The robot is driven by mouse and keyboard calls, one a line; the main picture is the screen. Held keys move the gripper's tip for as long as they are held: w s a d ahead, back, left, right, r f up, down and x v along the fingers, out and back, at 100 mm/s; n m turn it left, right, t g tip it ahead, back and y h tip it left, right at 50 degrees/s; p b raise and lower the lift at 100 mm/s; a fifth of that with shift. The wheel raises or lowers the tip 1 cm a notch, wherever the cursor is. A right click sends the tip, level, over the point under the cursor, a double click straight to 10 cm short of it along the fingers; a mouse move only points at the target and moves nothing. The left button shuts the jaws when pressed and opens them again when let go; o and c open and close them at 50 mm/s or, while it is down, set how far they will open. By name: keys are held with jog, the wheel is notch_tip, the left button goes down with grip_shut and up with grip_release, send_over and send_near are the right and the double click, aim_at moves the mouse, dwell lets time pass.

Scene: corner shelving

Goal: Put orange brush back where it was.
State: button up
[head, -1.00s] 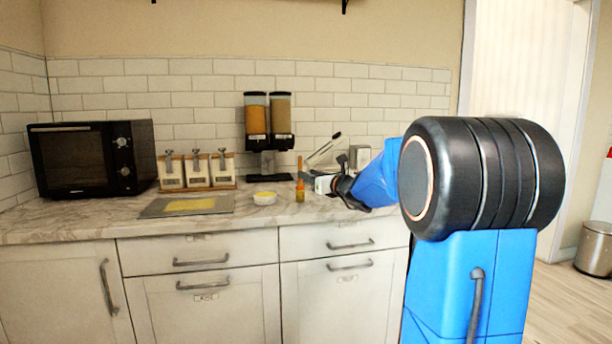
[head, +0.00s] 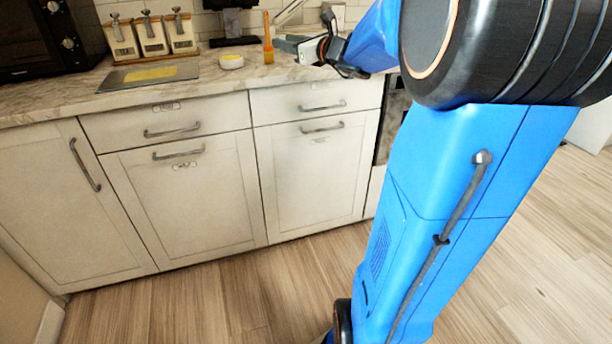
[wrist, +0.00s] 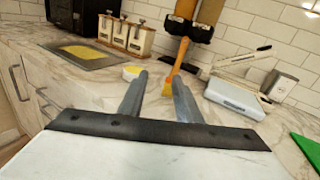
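The orange brush (head: 268,40) stands upright, bristles down, on the marble counter next to a small white dish of yellow stuff (head: 231,61). In the wrist view the brush (wrist: 173,71) shows between my fingertips, closer to the right one. My gripper (head: 279,42) reaches in from the right, low over the counter. In the wrist view my gripper (wrist: 159,76) has its two fingers apart, with a wide gap beside the brush. I cannot tell whether the right finger touches it.
A grey board with a yellow sheet (head: 112,78) lies left, before several canisters (head: 153,36) and a dark microwave (head: 40,35). Dispensers (wrist: 187,28) stand behind the brush. A white scale-like box (wrist: 235,98) and a metal tin (wrist: 280,84) are to its right.

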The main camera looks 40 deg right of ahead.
jog(key=s+a+f+n+g+y, duration=0.2)
jog(key=s+a+f+n+g, duration=0.2)
jog(key=s+a+f+n, duration=0.55)
jog(key=s+a+f+n+g+y, duration=0.2)
jog(key=s+a+n+g, duration=0.35)
jog(key=a, duration=0.85)
jog(key=s+a+f+n+g+h, duration=0.2)
jog(key=s+f+n, duration=0.6)
jog(key=s, duration=0.4)
jog(key=s+d+f+n+h, duration=0.2)
jog(key=s+d+n, duration=0.1)
jog(key=s+n, duration=0.2)
jog(key=s+d+f+n+g+h, duration=0.1)
jog(key=s+d+f+n+h, duration=0.1)
jog(key=s+n, duration=0.3)
jog(key=shift+s+d+f+h, duration=0.4)
jog(key=shift+s+f, duration=0.1)
jog(key=shift+f, duration=0.3)
jog(key=shift+c, duration=0.4)
